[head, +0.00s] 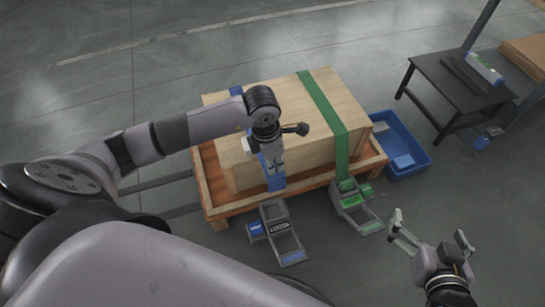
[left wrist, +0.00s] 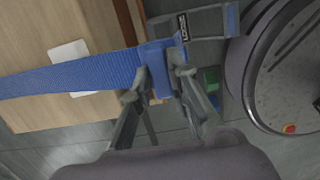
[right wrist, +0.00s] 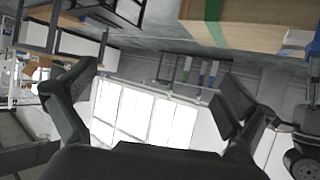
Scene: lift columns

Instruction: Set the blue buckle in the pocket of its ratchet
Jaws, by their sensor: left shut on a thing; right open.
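The blue buckle (head: 276,183) hangs at the end of the blue strap (left wrist: 75,75), over the near side of the wooden crate. My left gripper (head: 274,166) is shut on the buckle, which also shows between its fingers in the left wrist view (left wrist: 157,57). The grey ratchet with a blue part (head: 280,235) lies at the crate's near edge, just below the buckle in the head view. It also shows beyond the fingers in the left wrist view (left wrist: 203,22). The fingers partly hide the buckle. My right gripper (head: 434,240) is open and empty at the lower right.
A green strap (head: 324,105) crosses the crate (head: 285,110), with a green-marked ratchet (head: 357,206) below it. The crate stands on an orange-brown pallet (head: 230,212). A blue bin (head: 415,143) is right of it, and a black table (head: 450,75) is farther back. Floor between bin and right gripper looks clear.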

